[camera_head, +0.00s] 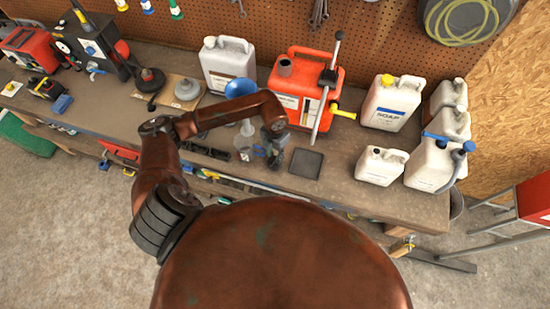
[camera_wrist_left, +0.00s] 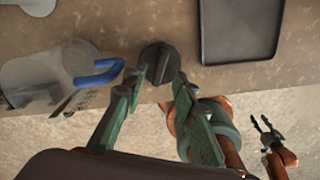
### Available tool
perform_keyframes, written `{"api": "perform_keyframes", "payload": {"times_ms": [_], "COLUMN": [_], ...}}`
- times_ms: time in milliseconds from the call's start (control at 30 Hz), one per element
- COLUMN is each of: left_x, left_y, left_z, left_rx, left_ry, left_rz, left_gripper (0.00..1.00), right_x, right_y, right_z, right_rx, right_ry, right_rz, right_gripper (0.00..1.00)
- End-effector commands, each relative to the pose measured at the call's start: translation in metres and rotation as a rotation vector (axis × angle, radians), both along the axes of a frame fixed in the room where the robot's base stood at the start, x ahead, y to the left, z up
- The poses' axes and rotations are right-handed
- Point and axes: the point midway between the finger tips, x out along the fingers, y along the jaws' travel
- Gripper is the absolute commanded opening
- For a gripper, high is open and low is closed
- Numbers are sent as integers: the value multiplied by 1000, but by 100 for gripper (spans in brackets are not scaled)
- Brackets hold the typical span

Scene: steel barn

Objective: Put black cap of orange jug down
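The orange jug (camera_head: 311,73) stands at the back of the bench; its filler neck (camera_head: 285,67) shows no cap. My left gripper (camera_head: 272,148) is in front of the jug. In the left wrist view, my left gripper (camera_wrist_left: 158,82) has its fingertips on both sides of the round black cap (camera_wrist_left: 158,60), apparently gripping it. The cap appears over the bench near its front edge; its height cannot be told. A flat black tray (camera_head: 306,163) lies right of the gripper and also shows in the wrist view (camera_wrist_left: 238,30). My right gripper (camera_wrist_left: 263,125) is small in the wrist view, fingers apart and empty.
A clear jug with a blue handle (camera_wrist_left: 95,74) is close left of the gripper. A blue funnel (camera_head: 240,88) and white canister (camera_head: 228,62) stand behind. White containers (camera_head: 381,165) stand at the right. The bench beside the black tray is clear.

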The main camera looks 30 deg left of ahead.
Motion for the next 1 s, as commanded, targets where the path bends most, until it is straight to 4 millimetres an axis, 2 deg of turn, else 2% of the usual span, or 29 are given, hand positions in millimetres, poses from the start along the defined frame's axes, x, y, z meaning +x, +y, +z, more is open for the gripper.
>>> {"api": "perform_keyframes", "payload": {"times_ms": [200, 400, 600, 1000], "left_x": [2, 1, 0, 0], "left_y": [0, 0, 0, 1], "left_z": [46, 77, 89, 89], "left_rx": [1, 1, 0, 0], "left_ry": [-5, -3, -1, -1], "left_rz": [-2, -1, 0, 1], "left_gripper": [26, 26, 26, 26], "right_x": [-1, -1, -1, -2], "right_y": [0, 0, 0, 0], "right_z": [-12, -18, -19, -19], "right_rx": [0, 0, 0, 0], "right_ry": [1, 1, 1, 3], "right_rz": [0, 0, 0, 0], "right_gripper": [40, 40, 40, 40]}}
